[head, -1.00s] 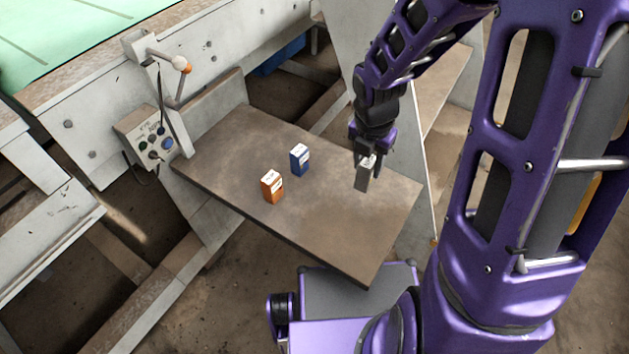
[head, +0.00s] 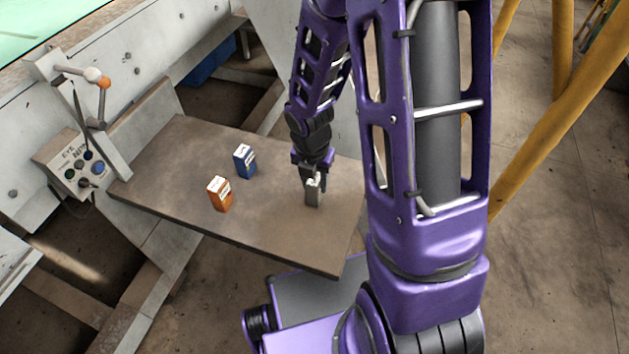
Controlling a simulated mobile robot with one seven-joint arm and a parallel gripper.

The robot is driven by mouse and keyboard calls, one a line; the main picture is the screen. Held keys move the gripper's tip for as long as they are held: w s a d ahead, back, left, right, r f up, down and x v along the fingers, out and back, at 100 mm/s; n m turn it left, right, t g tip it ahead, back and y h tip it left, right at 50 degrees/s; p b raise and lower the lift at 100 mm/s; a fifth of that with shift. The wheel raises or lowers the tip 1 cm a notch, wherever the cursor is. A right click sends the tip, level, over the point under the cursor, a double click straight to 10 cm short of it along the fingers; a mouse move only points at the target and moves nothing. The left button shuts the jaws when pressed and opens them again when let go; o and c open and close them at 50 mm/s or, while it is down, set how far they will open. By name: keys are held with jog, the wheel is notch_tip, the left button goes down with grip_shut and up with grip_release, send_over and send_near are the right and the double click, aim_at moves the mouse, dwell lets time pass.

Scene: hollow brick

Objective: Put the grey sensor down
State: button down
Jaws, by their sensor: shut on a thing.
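The grey sensor (head: 312,197) is a small upright block at the right part of the brown table (head: 270,225). My gripper (head: 313,182) points down and is shut on the top of the sensor. The sensor's lower end appears at or very near the table top; I cannot tell for sure whether it touches. The gripper fingers hide part of the sensor's upper end.
An orange box (head: 219,194) and a blue box (head: 244,161) stand on the table left of the sensor. A control box (head: 76,168) with buttons and a lever is beyond the table's left end. Bare table lies between the boxes and the sensor.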

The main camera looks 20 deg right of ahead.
jog(key=shift+f, duration=0.15)
jog(key=shift+c, duration=2.2)
grip_release()
notch_tip(320, 180, up, 12)
jog(key=s+p, duration=0.1)
jog(key=p, duration=0.3)
jog(key=shift+a, duration=0.45)
jog(key=shift+s, duration=0.1)
